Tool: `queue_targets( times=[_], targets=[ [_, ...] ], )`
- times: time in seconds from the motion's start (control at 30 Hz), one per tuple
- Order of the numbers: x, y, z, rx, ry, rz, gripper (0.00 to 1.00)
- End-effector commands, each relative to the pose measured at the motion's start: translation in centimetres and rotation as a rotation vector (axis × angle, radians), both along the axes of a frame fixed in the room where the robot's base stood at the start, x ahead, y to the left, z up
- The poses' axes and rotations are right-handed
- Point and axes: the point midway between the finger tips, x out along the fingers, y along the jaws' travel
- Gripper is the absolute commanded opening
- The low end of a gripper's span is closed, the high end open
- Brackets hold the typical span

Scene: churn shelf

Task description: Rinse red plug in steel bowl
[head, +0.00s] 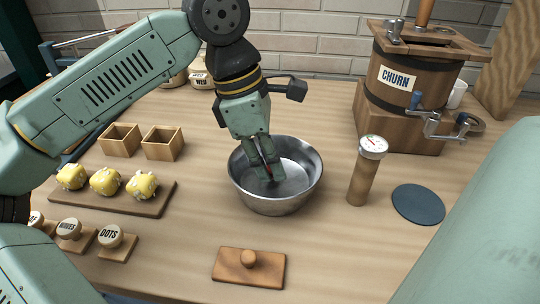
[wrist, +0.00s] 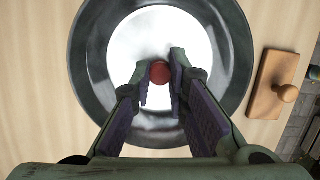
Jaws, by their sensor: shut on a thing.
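The steel bowl (head: 300,200) stands on the table in the middle of the head view. It fills the upper middle of the wrist view (wrist: 88,60), with a bright floor. My gripper (head: 266,176) points down into the bowl, with its fingertips inside the rim. In the wrist view my gripper (wrist: 160,78) is shut on the red plug (wrist: 160,71), a small round red end between the fingertips. In the head view the plug is mostly hidden by the fingers. I cannot tell whether it touches the bowl's floor.
A thermometer on a wooden post (head: 362,180) stands right of the bowl, by a dark round mat (head: 418,204). A wooden board with a knob (head: 248,268) lies in front. Left are a board of yellow lumps (head: 104,182), stamps (head: 110,236) and small boxes (head: 162,143). The churn (head: 408,85) stands back right.

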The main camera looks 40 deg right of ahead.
Motion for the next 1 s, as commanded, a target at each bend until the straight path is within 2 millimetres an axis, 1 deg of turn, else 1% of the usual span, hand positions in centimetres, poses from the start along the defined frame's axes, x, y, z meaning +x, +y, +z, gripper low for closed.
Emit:
queue_targets(
  times=[0.17, 1.0],
  targets=[
    [0.0, 0.0, 0.7, 0.000, 0.000, 0.000, 0.04],
    [0.0, 0.0, 6.6, 0.001, -0.001, 0.000, 0.04]
  ],
)
